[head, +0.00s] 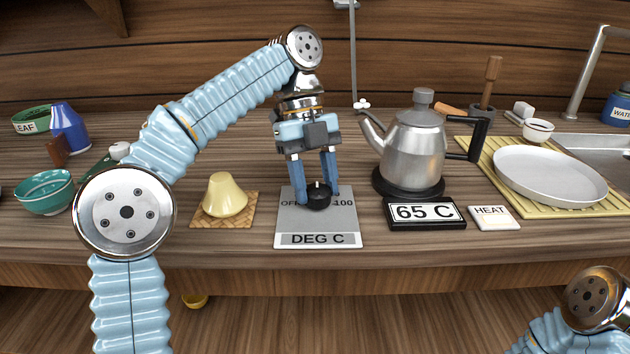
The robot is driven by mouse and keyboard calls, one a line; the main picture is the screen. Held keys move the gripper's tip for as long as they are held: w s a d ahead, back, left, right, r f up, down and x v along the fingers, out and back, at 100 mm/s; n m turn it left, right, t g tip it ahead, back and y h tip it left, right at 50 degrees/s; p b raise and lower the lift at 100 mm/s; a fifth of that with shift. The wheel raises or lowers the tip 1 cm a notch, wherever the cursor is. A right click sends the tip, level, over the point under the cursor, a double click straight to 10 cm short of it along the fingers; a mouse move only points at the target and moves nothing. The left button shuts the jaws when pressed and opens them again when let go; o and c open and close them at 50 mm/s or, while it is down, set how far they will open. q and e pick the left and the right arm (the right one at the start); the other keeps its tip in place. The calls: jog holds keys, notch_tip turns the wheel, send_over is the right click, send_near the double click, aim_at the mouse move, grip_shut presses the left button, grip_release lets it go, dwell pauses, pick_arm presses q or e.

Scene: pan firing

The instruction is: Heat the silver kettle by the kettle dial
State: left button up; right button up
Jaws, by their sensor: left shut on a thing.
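The silver kettle (413,152) stands upright on its black base (406,186), right of centre, with its spout to the left and its dark handle to the right. A display (425,212) in front of it reads 65 C. The kettle dial is a black knob (318,199) on a grey plate (319,226) marked OFF, 100 and DEG C. My left gripper (315,196) points down with its blue fingers on either side of the knob, shut on it. My right arm shows only in part at the lower right corner; its gripper is out of view.
A HEAT card (493,217) lies right of the display. A white plate (548,172) rests on a yellow mat (478,172) at the right. A yellow cone-shaped thing (226,195) sits on a woven mat (204,219) left of the dial. A teal bowl (46,196) stands at the left.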

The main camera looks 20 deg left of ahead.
pick_arm(q)
jog(key=o, duration=1.1)
jog(key=shift+c, duration=0.2)
